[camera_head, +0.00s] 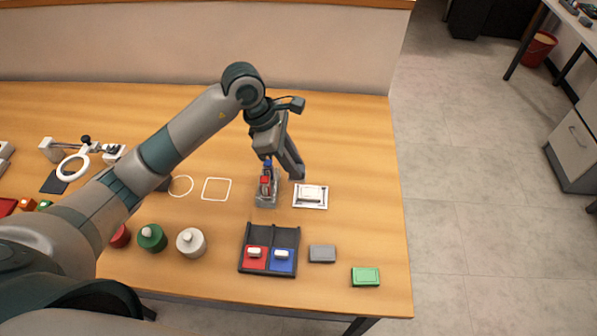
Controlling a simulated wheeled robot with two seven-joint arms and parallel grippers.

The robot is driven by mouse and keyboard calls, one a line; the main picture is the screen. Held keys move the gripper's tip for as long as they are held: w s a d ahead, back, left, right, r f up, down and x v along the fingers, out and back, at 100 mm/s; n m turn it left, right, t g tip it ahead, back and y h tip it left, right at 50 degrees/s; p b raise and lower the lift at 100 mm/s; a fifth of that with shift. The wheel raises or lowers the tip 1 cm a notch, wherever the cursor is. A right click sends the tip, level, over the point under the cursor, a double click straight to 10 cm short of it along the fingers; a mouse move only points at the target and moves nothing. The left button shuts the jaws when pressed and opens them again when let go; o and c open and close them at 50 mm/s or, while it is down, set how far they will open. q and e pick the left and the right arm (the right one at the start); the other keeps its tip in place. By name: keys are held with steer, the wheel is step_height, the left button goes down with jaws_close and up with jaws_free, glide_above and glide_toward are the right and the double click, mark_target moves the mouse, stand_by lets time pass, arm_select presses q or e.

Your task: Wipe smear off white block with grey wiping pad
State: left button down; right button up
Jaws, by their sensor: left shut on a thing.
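The white block (313,191) sits on a white plate with dark edge marks, right of my left gripper. I cannot make out a smear on it at this size. A grey pad (322,253) lies flat on the table, in front of the plate and apart from my gripper. My left gripper (281,172) points down over a small grey stand (266,201). It is shut on a small red-and-blue item (266,180) at the stand; the fingers partly hide it. I cannot tell whether the item is clear of the stand. My right gripper is not in view.
A black tray (257,232) holds red and blue blocks with white tops. A green pad (365,277) lies near the front right edge. White (191,242) and green (152,238) knobbed jars stand left of the tray. A ring magnifier (73,167) stands far left.

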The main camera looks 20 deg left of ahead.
arm_select(q)
steer(key=shift+a+r, duration=0.1)
steer(key=shift+r, duration=0.45)
steer(key=shift+d+r, duration=0.25)
steer(key=shift+r, duration=0.25)
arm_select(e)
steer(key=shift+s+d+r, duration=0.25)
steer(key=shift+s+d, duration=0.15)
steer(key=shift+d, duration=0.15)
arm_select(q)
steer(key=shift+a, duration=0.1)
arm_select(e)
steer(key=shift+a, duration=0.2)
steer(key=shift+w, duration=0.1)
